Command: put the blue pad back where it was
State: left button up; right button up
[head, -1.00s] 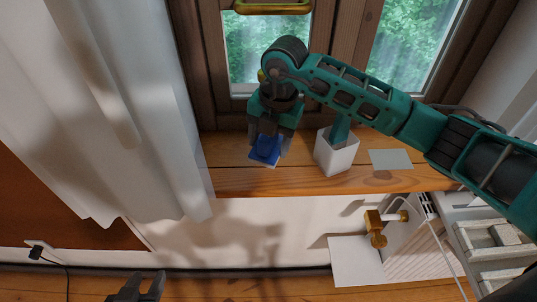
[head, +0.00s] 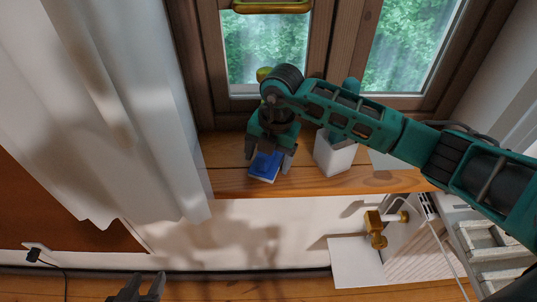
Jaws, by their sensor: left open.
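The blue pad (head: 265,166), with a white underside edge, is at the front of the wooden window sill (head: 226,183). My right gripper (head: 268,157) reaches over the sill from the right and points down, with its fingers at either side of the pad. It appears shut on the pad. Whether the pad touches the sill is hard to tell. My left gripper (head: 137,287) is low at the bottom edge of the head view, open and empty, away from the sill.
A white square container (head: 335,157) stands on the sill right of the pad. A pale flat sheet (head: 381,161) lies further right, partly covered by my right arm. A white curtain (head: 150,130) hangs at the left. The sill's left part is clear.

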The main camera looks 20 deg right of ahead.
aim_at(275, 163)
jog(key=shift+o, duration=0.5)
jog(key=shift+r, duration=0.4)
pick_arm(q)
jog(key=shift+s+a+r+p, duration=0.15)
jog(key=shift+a+p, duration=0.2)
jog(key=shift+p, duration=0.25)
pick_arm(e)
notch_tip(275, 163, up, 11)
jog(key=s+d, duration=0.1)
jog(key=shift+r, duration=0.2)
pick_arm(q)
jog(key=shift+r, duration=0.1)
pick_arm(e)
jog(key=shift+d, duration=0.1)
